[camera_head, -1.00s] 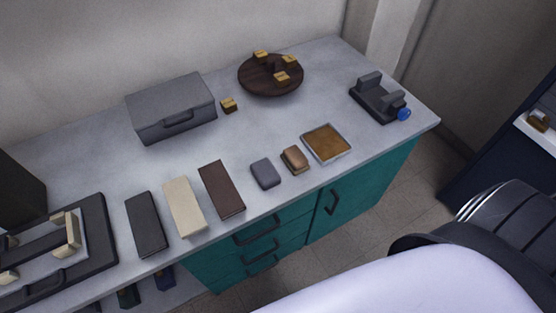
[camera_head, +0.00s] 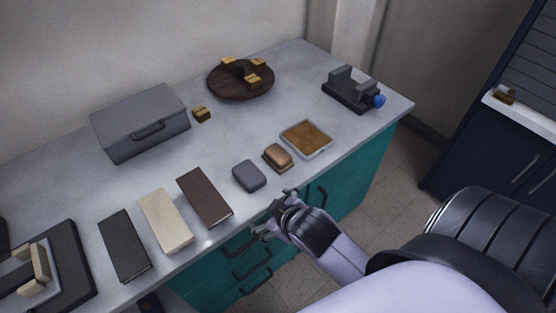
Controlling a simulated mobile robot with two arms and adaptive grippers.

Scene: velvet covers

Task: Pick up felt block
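Two small blocks lie near the front edge of the grey worktop. One is a plain dark grey block with rounded edges (camera_head: 249,177); the other is a brown-topped block (camera_head: 278,157) just to its right. I cannot tell for certain which one is the felt block; the grey one looks softer and plain. My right gripper (camera_head: 273,212) is at the front edge of the worktop, just below both blocks and apart from them. Its fingers look spread and empty. My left gripper is not in view.
A tray with a brown surface (camera_head: 306,139) lies right of the blocks. A dark brown book-like slab (camera_head: 205,197), a cream one (camera_head: 166,221) and a black one (camera_head: 124,245) lie to the left. A grey case (camera_head: 141,122) and a round wooden stand (camera_head: 241,79) are behind.

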